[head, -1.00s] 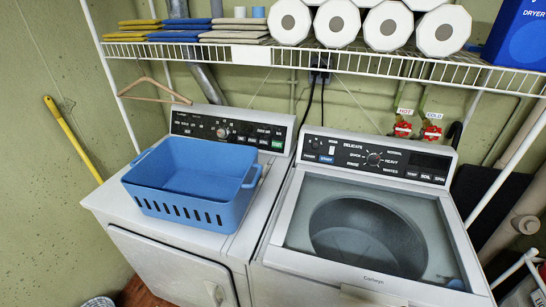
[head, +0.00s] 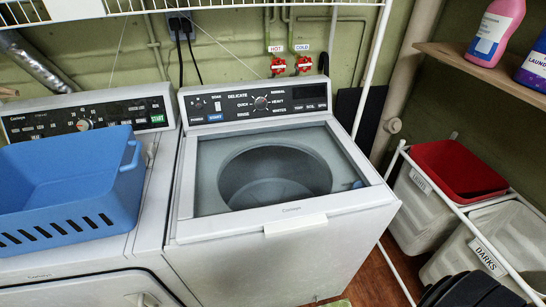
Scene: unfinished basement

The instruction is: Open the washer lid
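The washer (head: 290,255) is the white top-loading machine in the middle of the head view. Its lid (head: 215,228) lies flat and shut on top, a white frame around a large glass pane. The round drum shows dimly through the glass. A pale handle (head: 295,224) sticks out at the middle of the lid's front edge. The control panel (head: 255,104) stands upright behind the lid.
A blue basket (head: 70,185) sits on the dryer (head: 70,262) to the left. A wire rack with bins labelled LIGHTS (head: 415,200) and DARKS (head: 470,255) is on the right. A wooden shelf (head: 490,70) holds bottles. The lid's top is clear.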

